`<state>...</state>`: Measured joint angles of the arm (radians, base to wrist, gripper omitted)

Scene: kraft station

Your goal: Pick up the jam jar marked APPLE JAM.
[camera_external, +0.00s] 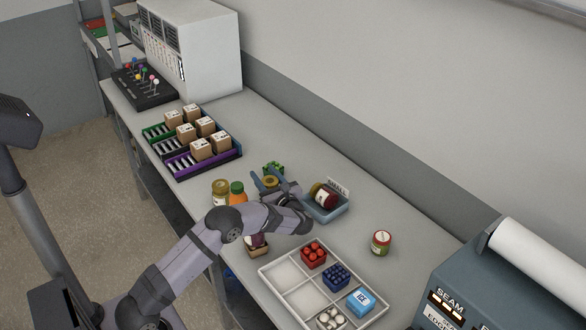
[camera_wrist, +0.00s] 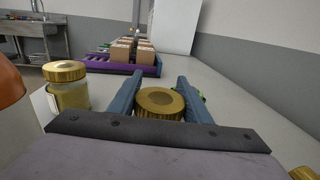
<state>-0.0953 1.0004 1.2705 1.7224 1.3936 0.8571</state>
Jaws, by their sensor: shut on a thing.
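My gripper (camera_external: 268,182) is low over the middle of the bench, with its two blue fingers on either side of a gold-lidded jar (camera_wrist: 160,102). It is shut on this jar, which stands upright between the fingers. The jar's label is hidden, so I cannot read APPLE JAM on it. A second gold-lidded jar (camera_external: 220,190) with yellowish contents stands to the left; it also shows in the wrist view (camera_wrist: 68,88), with a pale label turned aside.
An orange-capped bottle (camera_external: 237,192) stands beside the second jar. A blue bin (camera_external: 340,211) marked SMALL holds a dark red jar (camera_external: 325,196). Another jar (camera_external: 381,242) stands to the right. A divided white tray (camera_external: 283,275) lies in front. Something green (camera_external: 273,167) sits behind the held jar.

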